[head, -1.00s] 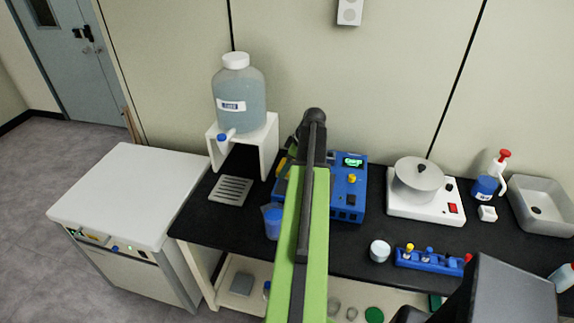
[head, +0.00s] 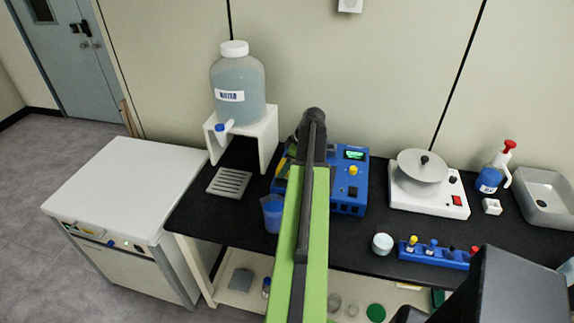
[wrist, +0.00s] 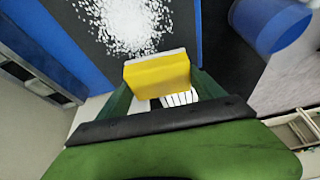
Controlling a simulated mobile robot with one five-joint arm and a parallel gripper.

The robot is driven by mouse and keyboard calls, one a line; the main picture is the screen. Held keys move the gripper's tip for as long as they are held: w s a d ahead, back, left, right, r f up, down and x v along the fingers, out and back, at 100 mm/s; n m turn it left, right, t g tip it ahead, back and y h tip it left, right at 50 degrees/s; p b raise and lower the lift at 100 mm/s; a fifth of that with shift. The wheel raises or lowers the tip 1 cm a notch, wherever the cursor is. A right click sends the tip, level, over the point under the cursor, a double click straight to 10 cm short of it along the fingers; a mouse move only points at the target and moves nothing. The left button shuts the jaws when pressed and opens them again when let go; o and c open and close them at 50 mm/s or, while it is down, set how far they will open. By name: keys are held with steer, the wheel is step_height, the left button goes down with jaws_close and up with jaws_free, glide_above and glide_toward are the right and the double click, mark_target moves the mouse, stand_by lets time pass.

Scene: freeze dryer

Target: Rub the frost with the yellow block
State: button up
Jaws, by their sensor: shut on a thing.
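My gripper (wrist: 158,88) is shut on the yellow block (wrist: 157,75), which has a pale far edge. The block sits between the two green fingers in the wrist view. The frost (wrist: 125,25) is a white grainy patch on a dark surface, just beyond the block and slightly left in the picture. I cannot tell whether the block touches it. Blue panels flank the dark surface. In the head view my arm hides the gripper, block and frost; a blue device (head: 349,196) with a lit display stands behind the arm.
A blue cup (head: 272,214) stands close left of the arm and shows in the wrist view (wrist: 270,22). A large bottle (head: 238,85) sits on a white stand (head: 268,140). A white hot-plate unit (head: 430,200) and a blue rack (head: 434,253) are to the right.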

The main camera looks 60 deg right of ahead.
steer(key=shift+f+b, duration=1)
steer(key=shift+f, duration=0.05)
steer(key=shift+r, duration=0.1)
